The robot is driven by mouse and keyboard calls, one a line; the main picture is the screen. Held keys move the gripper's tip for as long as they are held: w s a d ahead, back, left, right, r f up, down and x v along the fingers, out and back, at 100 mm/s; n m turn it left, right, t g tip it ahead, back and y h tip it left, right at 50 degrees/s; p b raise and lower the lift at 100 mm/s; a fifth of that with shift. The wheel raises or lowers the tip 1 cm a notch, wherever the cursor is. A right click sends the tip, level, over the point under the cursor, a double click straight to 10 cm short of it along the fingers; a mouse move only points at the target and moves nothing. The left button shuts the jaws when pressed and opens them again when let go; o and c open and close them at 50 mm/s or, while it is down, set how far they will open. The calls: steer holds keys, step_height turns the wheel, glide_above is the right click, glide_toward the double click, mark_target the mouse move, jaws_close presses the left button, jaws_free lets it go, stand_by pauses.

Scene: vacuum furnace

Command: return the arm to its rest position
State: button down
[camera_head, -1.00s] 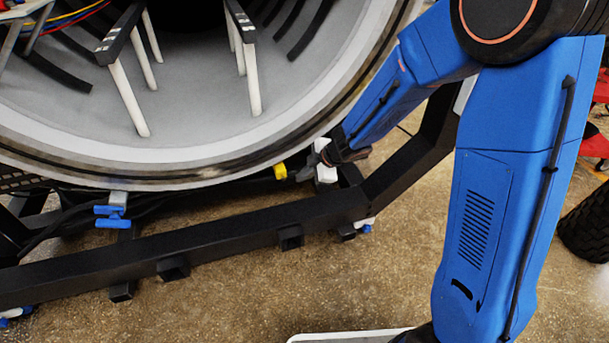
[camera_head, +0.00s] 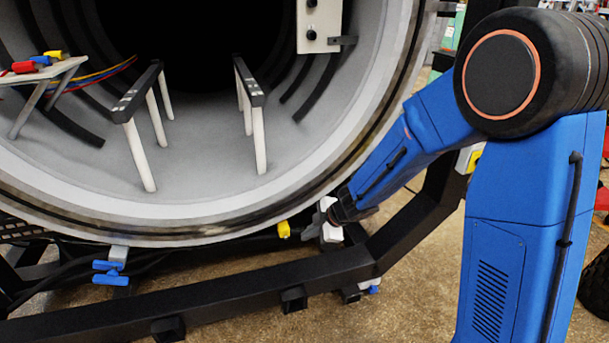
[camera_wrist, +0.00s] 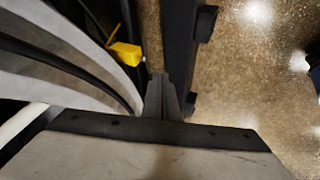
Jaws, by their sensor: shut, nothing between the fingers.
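My blue arm reaches down from the right in the head view, bent at its black joint. My gripper (camera_head: 318,219) is at the lower right of the furnace's round rim (camera_head: 215,222), just outside it and above the black frame. Its grey fingers are together and hold nothing. In the wrist view my gripper (camera_wrist: 162,95) points between the curved rim at left and the dark frame bar at right. I cannot tell whether it touches either.
A black frame bar (camera_head: 215,301) runs below the furnace. A yellow part (camera_head: 284,229) lies near my gripper, and a blue-handled clamp (camera_head: 111,272) is further left. Two racks with white legs (camera_head: 140,156) stand inside the chamber. Floor shows at lower right.

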steer(key=w+d+r+m+t+h, duration=0.3)
steer(key=d+r+m+t, duration=0.15)
steer(key=d+r, duration=0.75)
steer(key=s+d+r+m+h, duration=0.4)
steer(key=s+d+r+m, duration=0.3)
steer(key=d, duration=0.5)
steer(key=s+d+r+m+g+h, duration=0.1)
steer(key=s+d+m, duration=0.2)
steer(key=s, duration=0.4)
steer(key=s+d+r+m+g, duration=0.1)
steer(key=s+d+m, duration=0.2)
steer(key=s, duration=0.4)
steer(key=s+a+m+g+y, duration=0.2)
steer(key=s+a, duration=0.1)
steer(key=s, duration=1.1)
steer(key=shift+a+f, duration=0.35)
steer(key=shift+f, duration=0.05)
steer(key=shift+m, duration=0.25)
